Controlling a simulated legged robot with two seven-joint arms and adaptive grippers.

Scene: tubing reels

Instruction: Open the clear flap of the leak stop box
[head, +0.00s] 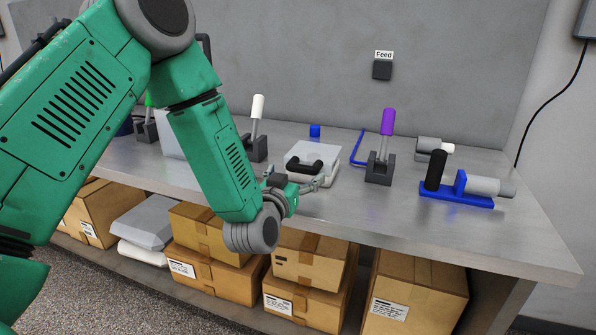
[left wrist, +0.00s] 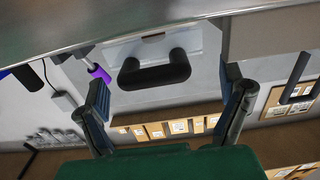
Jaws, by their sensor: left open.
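A pale grey box (head: 322,153) with a black handle on its front stands on the bench in the head view, and I take it for the leak stop box. The black handle (left wrist: 153,76) and the pale flap face (left wrist: 150,45) show in the left wrist view. The flap looks down; I cannot clearly tell its edges. My left gripper (head: 305,183) is at the front of the box, partly hidden by its own wrist. In the left wrist view its two fingers (left wrist: 168,92) are spread, with the handle beyond and between them, apparently not gripped. My right gripper is out of view.
A purple-handled lever (head: 387,122) stands right of the box, and a white-handled lever (head: 258,107) left of it. A blue cap (head: 315,131) is behind. A blue-based fixture (head: 463,200) sits at the right. The front bench strip is clear; cartons (head: 413,292) fill the space below.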

